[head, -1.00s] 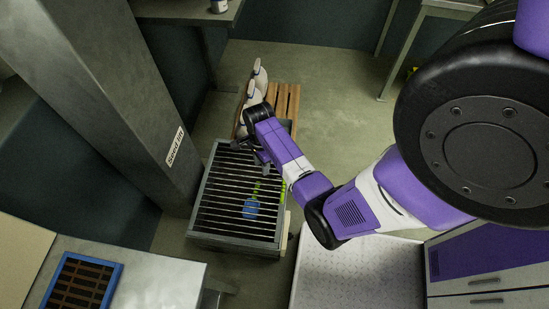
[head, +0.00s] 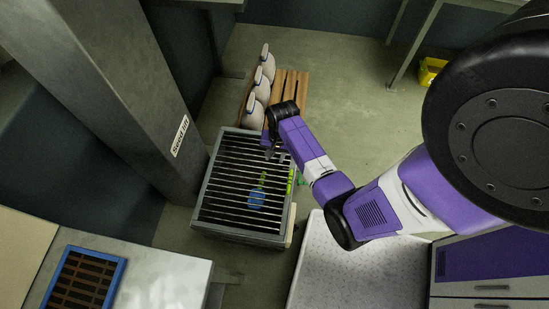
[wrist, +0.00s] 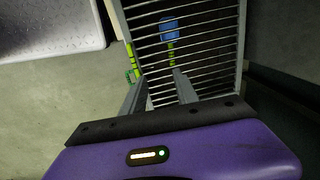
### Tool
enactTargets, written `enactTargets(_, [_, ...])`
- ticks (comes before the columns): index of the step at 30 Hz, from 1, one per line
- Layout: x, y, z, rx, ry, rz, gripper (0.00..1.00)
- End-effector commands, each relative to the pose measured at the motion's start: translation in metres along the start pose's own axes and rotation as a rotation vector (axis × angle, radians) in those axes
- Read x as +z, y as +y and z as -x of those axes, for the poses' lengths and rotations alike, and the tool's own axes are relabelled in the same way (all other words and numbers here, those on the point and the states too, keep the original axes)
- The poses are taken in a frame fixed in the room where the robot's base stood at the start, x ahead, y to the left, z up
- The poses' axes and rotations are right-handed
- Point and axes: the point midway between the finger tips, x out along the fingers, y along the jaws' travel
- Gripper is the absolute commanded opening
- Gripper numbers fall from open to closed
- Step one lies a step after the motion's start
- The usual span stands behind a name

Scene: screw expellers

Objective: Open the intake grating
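The intake grating (head: 205,183), a dark frame with parallel bars, lies flat over a metal box (head: 240,237) on the floor. In the wrist view the grating (wrist: 242,40) fills the upper middle. A blue thing (wrist: 169,28) and a yellow-green strip (wrist: 171,52) show among its bars. Another yellow-green piece (wrist: 130,60) sits at its side edge. My gripper (head: 271,153) is over the grating's far right part in the head view. In the wrist view my gripper (wrist: 157,76) has its fingers apart with nothing between them. Whether a fingertip touches the grating cannot be told.
A thick grey column (head: 125,90) stands left of the box. Several pale rounded objects (head: 262,85) stand by a wooden slatted platform (head: 292,88) behind it. A light speckled platform (head: 340,265) is at the front right. A bench with a blue-framed tray (head: 120,268) is at the front left.

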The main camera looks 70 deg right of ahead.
Motion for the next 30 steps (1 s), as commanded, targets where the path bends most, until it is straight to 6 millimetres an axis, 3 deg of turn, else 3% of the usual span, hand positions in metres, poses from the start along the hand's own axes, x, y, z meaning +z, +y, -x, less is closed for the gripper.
enactTargets(6, [-0.001, 0.000, -0.019, 0.000, 0.001, -0.001, 0.36])
enactTargets(15, [-0.001, 0.000, -0.021, -0.001, 0.001, -0.001, 0.36])
enactTargets(21, [-0.001, 0.000, -0.021, 0.000, 0.001, -0.001, 0.00])
enactTargets(30, [-0.001, 0.000, -0.021, 0.000, 0.001, -0.001, 0.00])
